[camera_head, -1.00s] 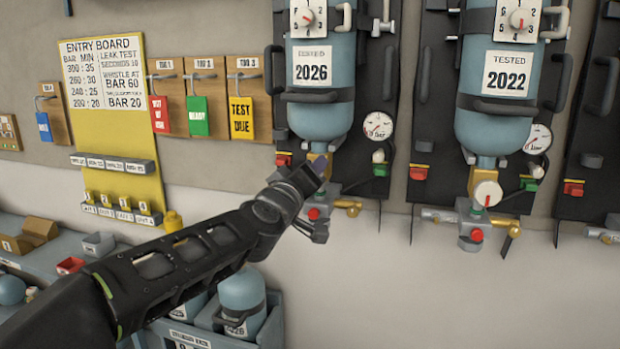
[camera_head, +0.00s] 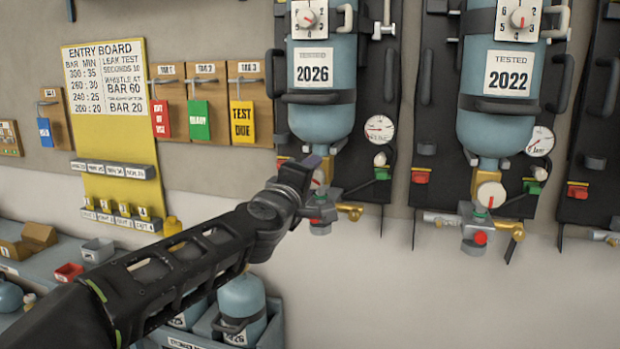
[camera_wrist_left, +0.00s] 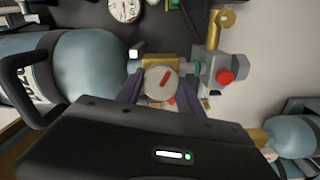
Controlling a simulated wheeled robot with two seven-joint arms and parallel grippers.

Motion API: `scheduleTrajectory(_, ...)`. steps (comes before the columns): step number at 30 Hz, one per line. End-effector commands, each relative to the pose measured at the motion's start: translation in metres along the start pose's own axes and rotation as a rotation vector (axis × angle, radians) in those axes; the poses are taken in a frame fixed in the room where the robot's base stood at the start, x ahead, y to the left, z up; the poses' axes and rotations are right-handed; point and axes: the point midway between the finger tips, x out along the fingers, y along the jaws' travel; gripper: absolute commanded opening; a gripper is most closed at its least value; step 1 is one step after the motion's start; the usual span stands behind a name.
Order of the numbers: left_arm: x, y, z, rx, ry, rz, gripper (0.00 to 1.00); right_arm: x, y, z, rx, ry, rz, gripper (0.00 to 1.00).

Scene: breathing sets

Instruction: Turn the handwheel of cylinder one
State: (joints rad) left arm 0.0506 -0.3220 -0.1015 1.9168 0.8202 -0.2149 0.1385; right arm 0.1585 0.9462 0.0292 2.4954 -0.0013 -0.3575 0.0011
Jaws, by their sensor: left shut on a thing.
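The blue cylinder labelled 2026 (camera_head: 320,118) hangs upside down on a dark wall panel, with its valve at the bottom. My left gripper (camera_head: 316,168) is at that valve and covers much of it in the head view. In the left wrist view, the round pale handwheel (camera_wrist_left: 160,83) with a red mark sits between the two fingers of my left gripper (camera_wrist_left: 158,90), which is shut on it. The brass valve neck and a red knob (camera_wrist_left: 225,76) show beside the wheel. My right gripper is not in view.
A second cylinder labelled 2022 (camera_head: 496,120), with its own handwheel (camera_head: 490,195), hangs to the right. A pressure gauge (camera_head: 380,128) is right of the gripped valve. Left are hanging tags and a yellow entry board (camera_head: 108,175). More cylinders stand in a bin (camera_head: 272,328) below.

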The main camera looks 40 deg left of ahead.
Motion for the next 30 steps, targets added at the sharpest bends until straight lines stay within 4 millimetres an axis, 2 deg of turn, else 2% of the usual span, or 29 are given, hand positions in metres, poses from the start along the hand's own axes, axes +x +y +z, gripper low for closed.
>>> scheduleTrajectory(8, 0.000, -0.001, 0.000, 0.001, 0.000, -0.001, 0.03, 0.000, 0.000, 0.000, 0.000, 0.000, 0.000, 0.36)
scheduleTrajectory(9, 0.000, -0.001, 0.000, 0.001, 0.000, -0.001, 0.47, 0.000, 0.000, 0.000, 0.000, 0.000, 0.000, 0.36)
scheduleTrajectory(16, 0.000, 0.000, 0.000, 0.002, 0.000, -0.001, 0.66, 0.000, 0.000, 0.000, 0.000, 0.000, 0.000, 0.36)
scheduleTrajectory(25, -0.002, 0.000, -0.001, 0.002, 0.001, 0.000, 0.66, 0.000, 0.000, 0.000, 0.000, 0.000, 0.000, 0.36)
scheduleTrajectory(30, -0.018, 0.001, -0.002, 0.001, 0.003, 0.000, 0.66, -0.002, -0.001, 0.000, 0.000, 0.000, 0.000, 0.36)
